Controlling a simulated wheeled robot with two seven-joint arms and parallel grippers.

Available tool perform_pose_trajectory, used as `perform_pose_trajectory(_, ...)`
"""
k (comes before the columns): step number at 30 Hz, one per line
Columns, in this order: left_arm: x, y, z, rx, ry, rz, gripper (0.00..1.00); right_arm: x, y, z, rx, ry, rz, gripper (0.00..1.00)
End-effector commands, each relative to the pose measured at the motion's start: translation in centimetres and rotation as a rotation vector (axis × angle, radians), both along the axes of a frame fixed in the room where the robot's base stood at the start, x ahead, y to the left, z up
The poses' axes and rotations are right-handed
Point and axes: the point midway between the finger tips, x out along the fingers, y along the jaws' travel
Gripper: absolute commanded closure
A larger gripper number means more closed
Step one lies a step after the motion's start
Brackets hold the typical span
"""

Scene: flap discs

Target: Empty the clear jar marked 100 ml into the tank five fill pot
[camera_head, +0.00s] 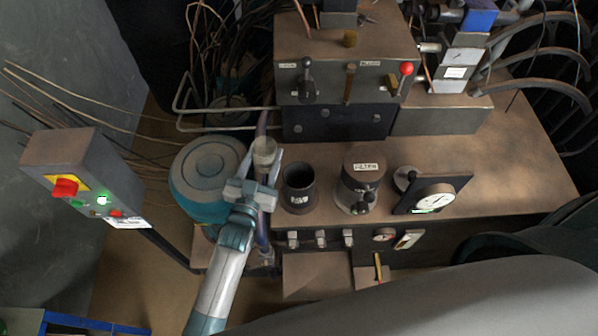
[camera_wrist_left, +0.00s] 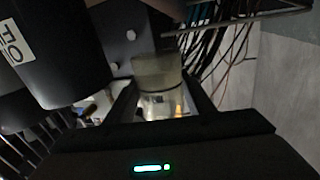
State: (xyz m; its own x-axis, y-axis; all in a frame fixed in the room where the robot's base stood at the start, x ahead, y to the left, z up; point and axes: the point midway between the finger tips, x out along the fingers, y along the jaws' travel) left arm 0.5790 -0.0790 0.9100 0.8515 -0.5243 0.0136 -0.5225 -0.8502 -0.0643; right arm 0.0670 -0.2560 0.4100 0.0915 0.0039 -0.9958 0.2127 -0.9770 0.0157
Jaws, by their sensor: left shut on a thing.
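My left gripper (camera_head: 262,172) is shut on a clear jar (camera_head: 264,152), held just left of an open dark pot on the bench. In the left wrist view the jar (camera_wrist_left: 155,70) sits between the two fingers (camera_wrist_left: 155,100); its marking cannot be read. I cannot tell its contents or any slight tilt. The open dark pot (camera_head: 299,194) has a small white label, too small to read, and may be the fill pot. In the left wrist view a dark cylinder (camera_wrist_left: 60,55) with a partly visible label is close at the upper left. My right gripper is not in view.
A lidded dark pot (camera_head: 358,190) and a round gauge (camera_head: 435,197) stand right of the open pot. A teal drum (camera_head: 208,172) is left of my gripper. A control box (camera_head: 85,175) stands far left. A machine block (camera_head: 345,70) and bent pipes are behind.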

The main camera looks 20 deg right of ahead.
Motion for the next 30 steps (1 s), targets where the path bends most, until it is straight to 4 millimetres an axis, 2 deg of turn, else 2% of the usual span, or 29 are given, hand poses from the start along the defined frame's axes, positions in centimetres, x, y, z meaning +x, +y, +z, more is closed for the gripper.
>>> perform_pose_trajectory(7, 0.27, 0.25, -0.80, -0.046, 0.044, -0.001, 0.77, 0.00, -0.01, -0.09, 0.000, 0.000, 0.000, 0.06)
perform_pose_trajectory(30, 0.28, 0.25, -0.79, -0.049, 0.045, -0.001, 0.77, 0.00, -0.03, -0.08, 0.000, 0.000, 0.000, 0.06)
